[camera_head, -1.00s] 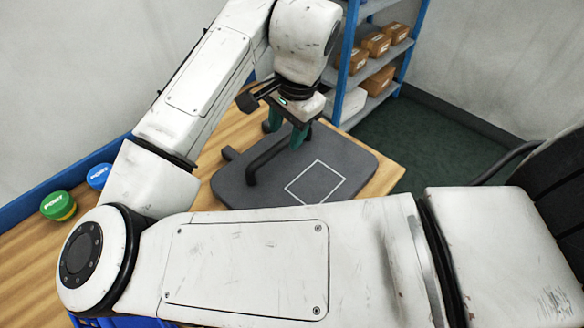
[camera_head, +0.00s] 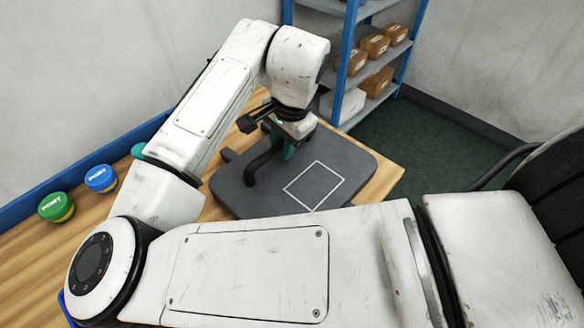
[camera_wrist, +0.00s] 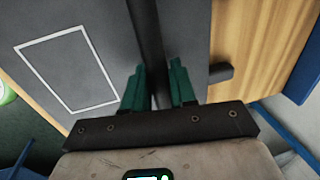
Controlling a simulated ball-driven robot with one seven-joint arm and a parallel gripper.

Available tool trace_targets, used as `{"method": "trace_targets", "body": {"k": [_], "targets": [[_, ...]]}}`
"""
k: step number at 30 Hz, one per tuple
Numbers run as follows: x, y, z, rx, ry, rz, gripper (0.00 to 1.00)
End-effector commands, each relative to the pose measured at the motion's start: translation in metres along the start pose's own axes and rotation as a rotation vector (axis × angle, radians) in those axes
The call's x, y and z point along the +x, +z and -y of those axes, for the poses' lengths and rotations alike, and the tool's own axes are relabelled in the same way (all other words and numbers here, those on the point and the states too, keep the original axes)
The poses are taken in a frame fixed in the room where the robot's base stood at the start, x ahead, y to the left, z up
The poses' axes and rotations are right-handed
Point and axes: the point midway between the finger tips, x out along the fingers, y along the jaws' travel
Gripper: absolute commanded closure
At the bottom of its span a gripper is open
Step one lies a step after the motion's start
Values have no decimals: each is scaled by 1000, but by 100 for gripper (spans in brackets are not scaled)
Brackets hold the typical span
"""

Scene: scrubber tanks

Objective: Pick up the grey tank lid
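The grey tank lid (camera_head: 238,196) is a dark, flat slab with rounded corners and a white square outline, lying on the wooden table. It also fills much of the wrist view (camera_wrist: 60,30). Its raised dark bar handle (camera_head: 250,172) stands on its left part. My gripper (camera_head: 283,148) is low over the lid at the handle. In the wrist view the handle bar (camera_wrist: 147,35) runs between the green fingers (camera_wrist: 158,75), one on each side, with little gap beside it. The frames do not show whether the fingers press on it.
A green tub (camera_head: 56,207) and a blue tub (camera_head: 100,178) stand at the table's left. A blue-framed shelf (camera_head: 349,50) with boxes (camera_head: 374,45) stands behind the table. Green floor (camera_head: 440,150) lies to the right.

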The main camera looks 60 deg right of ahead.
Motion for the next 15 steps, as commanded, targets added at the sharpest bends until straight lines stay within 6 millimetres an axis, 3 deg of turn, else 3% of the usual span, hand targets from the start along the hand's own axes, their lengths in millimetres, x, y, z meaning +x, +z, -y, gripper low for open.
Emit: {"method": "trace_targets", "body": {"k": [6, 15], "targets": [[0, 0, 0, 0, 0, 0, 100], [-1, 0, 0, 0, 0, -1, 100]]}}
